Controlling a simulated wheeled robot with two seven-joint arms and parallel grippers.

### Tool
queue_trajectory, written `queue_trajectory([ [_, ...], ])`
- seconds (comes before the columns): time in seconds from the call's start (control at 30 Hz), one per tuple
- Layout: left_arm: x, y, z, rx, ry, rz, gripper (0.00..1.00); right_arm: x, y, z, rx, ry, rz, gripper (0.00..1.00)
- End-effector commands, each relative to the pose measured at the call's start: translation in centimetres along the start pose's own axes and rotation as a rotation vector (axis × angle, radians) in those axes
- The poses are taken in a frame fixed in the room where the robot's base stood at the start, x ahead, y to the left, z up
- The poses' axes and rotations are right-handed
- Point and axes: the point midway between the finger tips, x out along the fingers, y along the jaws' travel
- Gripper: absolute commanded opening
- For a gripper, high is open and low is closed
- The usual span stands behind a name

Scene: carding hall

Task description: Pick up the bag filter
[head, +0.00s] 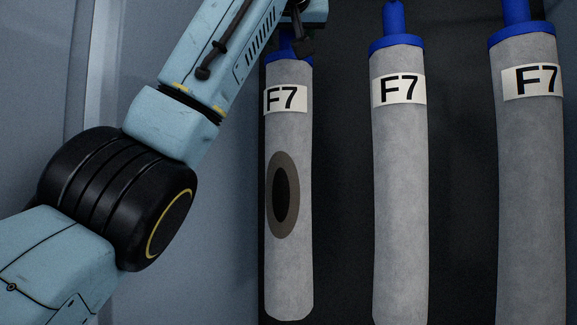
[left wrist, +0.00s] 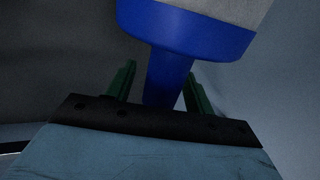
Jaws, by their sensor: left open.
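Three grey bag filters hang in a row in the head view, each with a blue collar and neck and a white F7 label. The left bag filter (head: 292,130) has a dark oval mark on its side; the middle bag filter (head: 399,200) and right bag filter (head: 531,180) show no such mark. My left gripper (head: 300,38) is at the top of the left filter, partly hiding its blue neck. In the left wrist view my open green fingers stand on either side of the blue neck (left wrist: 168,75), below the wide blue collar (left wrist: 185,32) in the picture. My right gripper is out of view.
The filters hang in front of a dark recess (head: 465,180) with gaps between them. A blue-grey wall panel (head: 35,100) and upright edge (head: 102,60) are on the left, near my left arm. The middle filter hangs close to the right of my gripper.

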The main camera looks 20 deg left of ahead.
Motion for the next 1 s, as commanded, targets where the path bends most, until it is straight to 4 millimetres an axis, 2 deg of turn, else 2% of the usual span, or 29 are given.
queue_trajectory([
  [0.07, -0.04, 0.02, 0.03, 0.0, 0.0, 0.0, 0.49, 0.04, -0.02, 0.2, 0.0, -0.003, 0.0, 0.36],
  [0.43, -0.05, 0.01, 0.03, 0.001, 0.0, 0.0, 0.01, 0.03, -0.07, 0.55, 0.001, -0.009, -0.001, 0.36],
  [1.0, -0.12, -0.46, -0.59, 0.0, 0.002, -0.008, 0.0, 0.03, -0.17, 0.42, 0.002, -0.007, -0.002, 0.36],
])
